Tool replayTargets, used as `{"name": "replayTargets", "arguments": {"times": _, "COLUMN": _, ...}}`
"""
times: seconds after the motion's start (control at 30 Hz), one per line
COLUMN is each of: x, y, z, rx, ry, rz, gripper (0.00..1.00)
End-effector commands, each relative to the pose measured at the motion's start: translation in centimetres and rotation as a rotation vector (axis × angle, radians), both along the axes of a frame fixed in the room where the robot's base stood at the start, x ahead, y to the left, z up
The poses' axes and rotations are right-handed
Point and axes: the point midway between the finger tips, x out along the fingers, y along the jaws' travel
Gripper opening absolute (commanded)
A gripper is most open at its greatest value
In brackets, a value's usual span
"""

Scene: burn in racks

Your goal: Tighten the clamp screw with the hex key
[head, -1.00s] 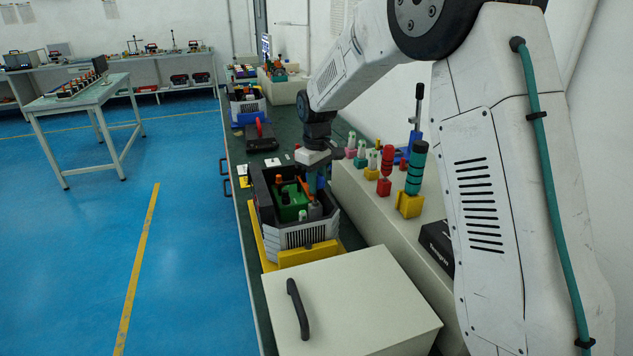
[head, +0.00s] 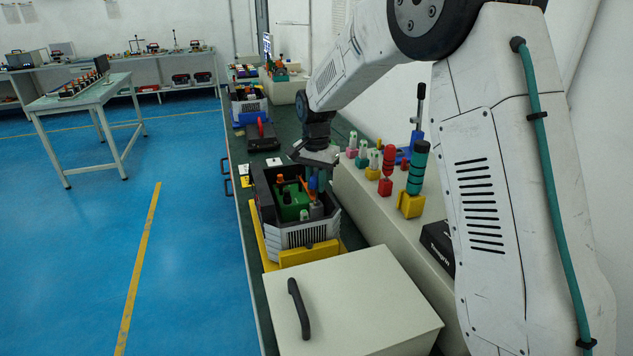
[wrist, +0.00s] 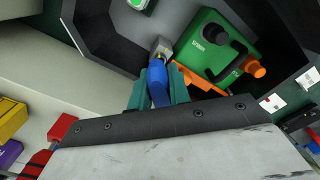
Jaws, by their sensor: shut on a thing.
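My gripper (wrist: 156,92) has teal fingers closed on a blue handle (wrist: 157,84), which I take to be the hex key. The handle's far end meets a grey block (wrist: 161,47) inside the dark open-topped housing (wrist: 108,48); whether it sits in a screw there cannot be told. In the head view my gripper (head: 318,178) points down into the housing, with the blue handle (head: 313,184) between the fingers. A green block (wrist: 214,48) with an orange knob and an orange bar (wrist: 200,78) lies right of the handle in the wrist view. The clamp screw itself is hidden.
The housing stands on a yellow base (head: 308,254) on the bench. A pale box with a black handle (head: 297,308) is in front. A pale ledge (head: 372,205) to the right carries coloured tools, including a teal-and-yellow one (head: 413,185).

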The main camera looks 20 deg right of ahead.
Motion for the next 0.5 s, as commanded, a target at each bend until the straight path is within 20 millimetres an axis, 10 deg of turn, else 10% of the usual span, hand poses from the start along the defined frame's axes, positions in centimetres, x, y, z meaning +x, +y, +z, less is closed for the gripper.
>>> {"name": "replayTargets", "arguments": {"times": 0.47, "x": 0.04, "y": 0.18, "z": -0.59, "rx": -0.002, "ry": 0.012, "rz": -0.762, "gripper": 0.0}}
{"name": "replayTargets", "arguments": {"times": 0.5, "x": 0.06, "y": 0.18, "z": -0.59, "rx": -0.003, "ry": 0.013, "rz": -0.805, "gripper": 0.22}}
